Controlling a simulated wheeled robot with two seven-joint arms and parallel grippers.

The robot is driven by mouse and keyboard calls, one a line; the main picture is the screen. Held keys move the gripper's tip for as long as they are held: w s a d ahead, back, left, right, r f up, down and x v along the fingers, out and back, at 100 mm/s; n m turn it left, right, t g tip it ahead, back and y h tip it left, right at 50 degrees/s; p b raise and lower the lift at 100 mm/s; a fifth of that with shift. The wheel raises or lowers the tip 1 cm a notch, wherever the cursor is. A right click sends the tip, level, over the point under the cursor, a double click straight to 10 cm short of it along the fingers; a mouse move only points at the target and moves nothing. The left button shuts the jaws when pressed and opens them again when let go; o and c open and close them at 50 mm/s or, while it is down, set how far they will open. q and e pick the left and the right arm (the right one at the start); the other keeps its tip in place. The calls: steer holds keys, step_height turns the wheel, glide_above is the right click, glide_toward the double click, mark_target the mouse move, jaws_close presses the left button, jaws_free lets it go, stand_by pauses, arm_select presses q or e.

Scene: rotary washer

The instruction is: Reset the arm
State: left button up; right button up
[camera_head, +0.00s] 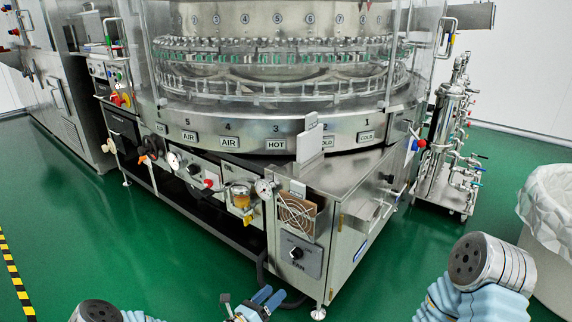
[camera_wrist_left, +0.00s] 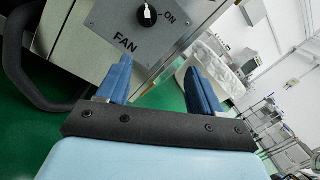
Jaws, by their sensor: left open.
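My left gripper (camera_head: 268,297) is open and empty at the bottom middle of the head view, in front of the washer's lower front corner. Its two blue fingers stand apart in the left wrist view (camera_wrist_left: 160,78), with nothing between them. Beyond them is the grey FAN panel (camera_wrist_left: 112,22) with its black rotary knob (camera_wrist_left: 147,15). The same knob (camera_head: 296,253) shows in the head view, above and right of the gripper. My right arm (camera_head: 480,280) is at the lower right; its gripper is out of view.
The rotary washer (camera_head: 235,125) fills the middle, with gauges and valves along its front. A lined white bin (camera_head: 550,210) stands at the right. Green floor (camera_head: 80,230) is clear at the left.

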arm_select(q)
steer(key=s+d+f+m+g+h+p, duration=0.1)
steer(key=s+d+m+g, duration=0.3)
steer(key=s+m+g, duration=0.3)
steer(key=s+d+f+m+g+h+p, duration=0.1)
steer(key=s+d+m+g, duration=0.4)
steer(key=s, duration=0.5)
steer(key=s+a+f+m+g+y+p, duration=0.1)
steer(key=s+a+f+m+g+y, duration=0.15)
steer(key=s+m, duration=0.25)
steer(key=s+a+f+m+g+y, duration=0.1)
steer(key=s+a+m+g+y, duration=0.25)
steer(key=s+m, duration=0.2)
steer(key=a+r+m+t+y+p, duration=0.2)
steer(key=a+m+t+y, duration=0.2)
steer(key=a+m, duration=0.4)
steer(key=shift+s+a+m, duration=0.25)
steer(key=shift+s+m, duration=0.15)
steer(key=shift+m, duration=0.55)
